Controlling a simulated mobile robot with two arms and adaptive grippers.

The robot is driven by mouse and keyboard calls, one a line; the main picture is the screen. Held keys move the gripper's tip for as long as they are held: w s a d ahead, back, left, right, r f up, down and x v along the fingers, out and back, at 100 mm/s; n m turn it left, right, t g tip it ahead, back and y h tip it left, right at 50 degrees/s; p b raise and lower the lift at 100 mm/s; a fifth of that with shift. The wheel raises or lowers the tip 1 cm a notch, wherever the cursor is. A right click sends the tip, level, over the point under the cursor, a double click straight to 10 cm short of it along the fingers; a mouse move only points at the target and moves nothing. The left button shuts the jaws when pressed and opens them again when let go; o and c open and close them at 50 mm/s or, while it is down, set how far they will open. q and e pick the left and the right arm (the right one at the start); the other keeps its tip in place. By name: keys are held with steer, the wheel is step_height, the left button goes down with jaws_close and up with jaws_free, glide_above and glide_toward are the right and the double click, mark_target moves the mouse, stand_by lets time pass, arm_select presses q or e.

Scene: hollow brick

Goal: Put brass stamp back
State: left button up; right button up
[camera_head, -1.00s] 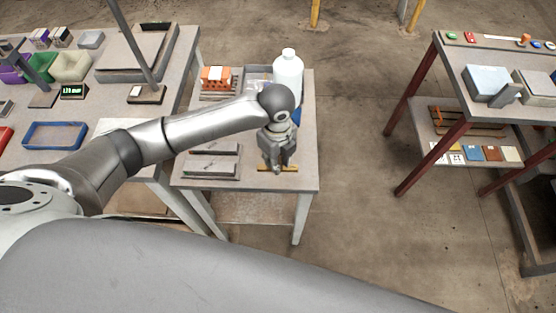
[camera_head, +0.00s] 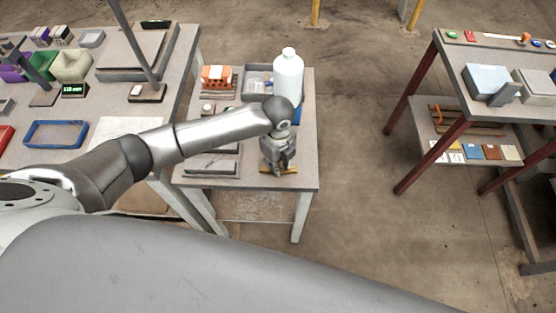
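My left gripper (camera_head: 278,172) points down over the front right of the small grey table (camera_head: 250,183). Its fingers are at a brass-coloured piece (camera_head: 291,171) that lies low across them, at or just above the table top. The piece is partly hidden by the fingers, and I cannot tell whether it is the stamp or whether the fingers are closed on it. My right gripper is not in view.
A white bottle (camera_head: 288,76) stands behind the gripper. An orange hollow brick (camera_head: 216,77) and a grey tray (camera_head: 257,84) are at the back of the small table. A long workbench is at left, a red-legged table (camera_head: 470,60) at right.

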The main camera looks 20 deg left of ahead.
arm_select(q)
steer(key=o, duration=0.3)
step_height(320, 180, up, 12)
steer(key=shift+r+b, duration=0.15)
steer(key=shift+b, duration=0.45)
steer(key=shift+s+d, duration=0.1)
stand_by(0.3)
